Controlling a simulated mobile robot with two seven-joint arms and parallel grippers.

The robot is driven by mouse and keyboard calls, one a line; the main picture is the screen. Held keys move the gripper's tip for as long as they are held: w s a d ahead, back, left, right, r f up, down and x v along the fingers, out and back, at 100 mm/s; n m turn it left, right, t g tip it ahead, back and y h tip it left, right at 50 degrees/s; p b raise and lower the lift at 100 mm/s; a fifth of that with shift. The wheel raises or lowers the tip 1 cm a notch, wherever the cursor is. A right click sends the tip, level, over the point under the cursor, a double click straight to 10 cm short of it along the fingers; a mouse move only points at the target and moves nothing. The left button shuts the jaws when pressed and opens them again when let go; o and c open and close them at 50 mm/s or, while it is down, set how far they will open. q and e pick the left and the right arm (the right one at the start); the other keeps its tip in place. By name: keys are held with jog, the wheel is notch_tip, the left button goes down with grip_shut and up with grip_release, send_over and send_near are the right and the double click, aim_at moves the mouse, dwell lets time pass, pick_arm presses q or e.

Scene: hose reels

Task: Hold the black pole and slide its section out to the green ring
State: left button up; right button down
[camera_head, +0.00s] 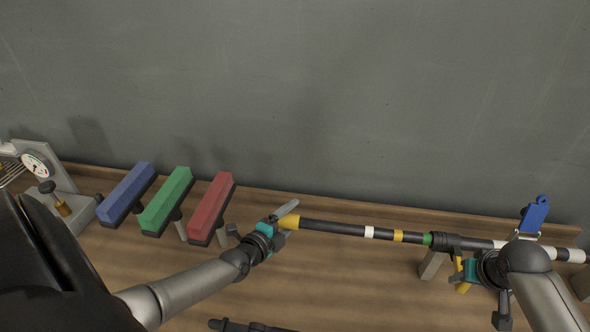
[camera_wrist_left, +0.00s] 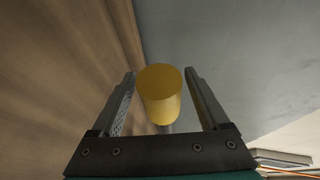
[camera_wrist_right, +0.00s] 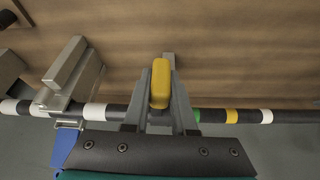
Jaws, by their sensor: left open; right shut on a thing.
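The black pole (camera_head: 335,228) lies roughly level along the back of the bench. It has a yellow end (camera_head: 290,221), white and yellow bands, and a green ring (camera_head: 427,239) beside its black collar (camera_head: 450,241). The ring also shows in the right wrist view (camera_wrist_right: 197,115). My left gripper (camera_head: 287,212) is open at the pole's yellow end; in the left wrist view that end (camera_wrist_left: 160,95) stands between the spread fingers, with gaps on both sides. My right gripper (camera_wrist_right: 160,75) is shut on the yellow handle (camera_wrist_right: 160,85) at the collar. The handle is partly hidden in the head view.
Blue (camera_head: 127,190), green (camera_head: 167,200) and red (camera_head: 212,205) blocks stand on black bases at the left. A gauge device (camera_head: 36,163) is at the far left. A grey support (camera_head: 433,264) stands below the pole. A dark tool (camera_head: 245,326) lies at the front edge.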

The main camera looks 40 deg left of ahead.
pick_arm(q)
jog(key=v, duration=1.1)
pick_arm(e)
jog(key=c, duration=0.6)
grip_release()
jog(key=shift+c, duration=0.2)
jog(key=shift+r, duration=0.1)
